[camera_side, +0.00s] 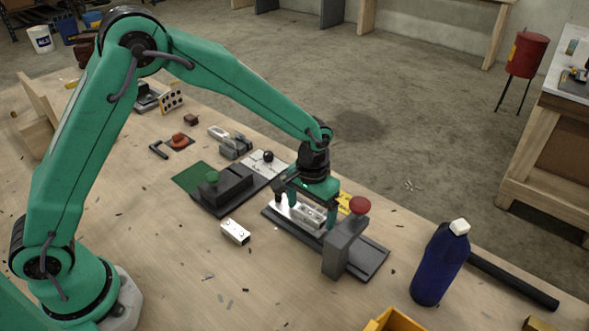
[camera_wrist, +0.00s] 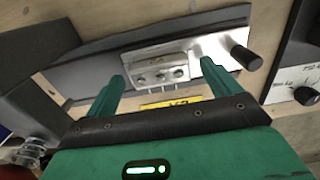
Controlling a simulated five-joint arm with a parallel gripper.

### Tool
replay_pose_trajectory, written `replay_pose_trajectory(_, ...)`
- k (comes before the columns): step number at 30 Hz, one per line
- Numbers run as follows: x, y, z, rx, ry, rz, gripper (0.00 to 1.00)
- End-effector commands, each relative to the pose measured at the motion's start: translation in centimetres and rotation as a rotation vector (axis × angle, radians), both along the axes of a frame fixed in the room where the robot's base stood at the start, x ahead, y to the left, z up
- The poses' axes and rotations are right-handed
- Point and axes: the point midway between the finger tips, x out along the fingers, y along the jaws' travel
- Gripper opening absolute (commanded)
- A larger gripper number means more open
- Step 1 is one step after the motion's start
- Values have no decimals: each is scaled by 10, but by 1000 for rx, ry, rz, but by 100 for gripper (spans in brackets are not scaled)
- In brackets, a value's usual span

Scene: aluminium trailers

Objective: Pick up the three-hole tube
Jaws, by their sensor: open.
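The three-hole tube (camera_wrist: 160,62) is a short aluminium piece with a row of three dark holes in the face toward the wrist camera. It sits in a dark fixture (camera_wrist: 95,62) in front of a bright metal plate (camera_wrist: 218,46). My gripper (camera_wrist: 162,71) is open, with one green finger on each side of the tube and visible gaps between. In the side view my gripper (camera_side: 305,208) points down over the fixture (camera_side: 372,262), and the tube (camera_side: 312,217) shows between the fingers, partly hidden. Whether the fingertips reach below its top is unclear.
A grey block with a red knob (camera_side: 359,205) stands close right of my gripper. A loose aluminium piece (camera_side: 235,231) lies on the bench to the left. A second fixture with a green knob (camera_side: 212,177) stands behind it. A blue bottle (camera_side: 440,265) stands at right.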

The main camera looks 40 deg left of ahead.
Motion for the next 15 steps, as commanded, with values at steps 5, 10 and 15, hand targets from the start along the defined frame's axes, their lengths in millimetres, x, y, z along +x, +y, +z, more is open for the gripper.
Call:
replay_pose_trajectory(5, 0, 0, 0, 0, 0, 0, 71)
replay_pose_trajectory(10, 0, 0, 0, 0, 0, 0, 40)
replay_pose_trajectory(15, 0, 0, 0, 0, 0, 0, 40)
